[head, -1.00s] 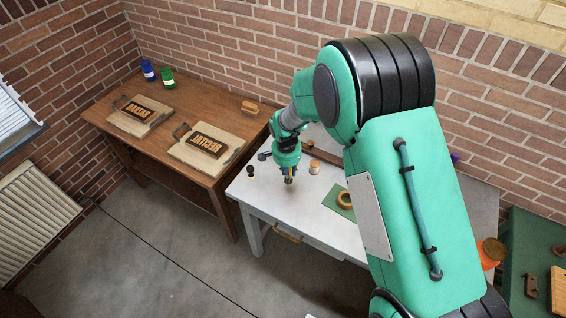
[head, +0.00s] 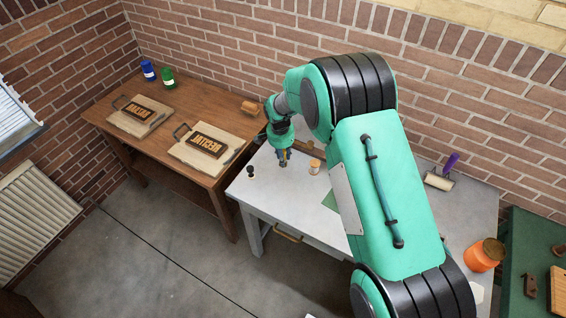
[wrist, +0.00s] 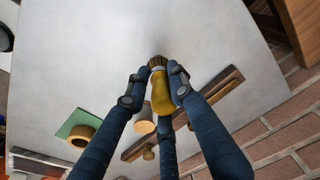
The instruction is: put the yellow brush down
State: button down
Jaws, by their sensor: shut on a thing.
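The yellow brush (wrist: 161,95) is in my gripper (wrist: 157,84) in the wrist view. Its dark bristles (wrist: 157,62) point away from the wrist, over the pale tabletop. Dark blue fingers close around its yellow handle from several sides. In the head view my gripper (head: 283,160) is low over the left part of the white table (head: 310,214). The brush shows there only as a small yellowish bit between the fingers. I cannot tell whether the bristles touch the table.
A green mat (head: 331,201) is partly hidden by my arm. A purple-handled roller (head: 441,177) lies at the back right. The table's front left is clear.

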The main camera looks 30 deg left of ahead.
jog(key=shift+f, duration=0.1)
jog(key=shift+f, duration=1.7)
jog(key=c, duration=1.5)
grip_release()
jog(key=shift+f, duration=0.1)
jog(key=r, duration=0.4)
jog(key=s+r, duration=0.1)
jog(key=r, duration=0.7)
jog(key=shift+s+r, duration=0.1)
jog(key=shift+s, duration=0.05)
